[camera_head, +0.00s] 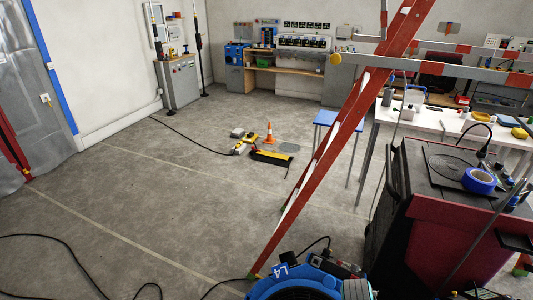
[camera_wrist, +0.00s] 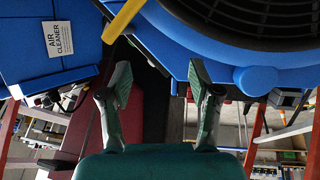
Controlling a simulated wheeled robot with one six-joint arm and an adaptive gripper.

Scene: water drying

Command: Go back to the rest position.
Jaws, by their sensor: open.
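My gripper (camera_wrist: 157,88) shows in the wrist view with its two fingers spread apart and nothing between them. A blue machine with a black round grille (camera_wrist: 190,45) is just beyond the fingertips and fills the top right of that view. I cannot tell whether the right finger touches it. A blue box labelled AIR CLEANER (camera_wrist: 45,75) is at the upper left. In the head view a blue machine (camera_head: 300,285) marked L4 is cut off at the bottom edge. I cannot make out my gripper in the head view.
A red and white ladder (camera_head: 335,155) stands right of centre. A dark red cart (camera_head: 450,225) with blue tape (camera_head: 479,180) on top is at the right, before a white table (camera_head: 440,120). An orange cone (camera_head: 270,133) stands mid-floor. Cables cross the floor; the left floor is mostly open.

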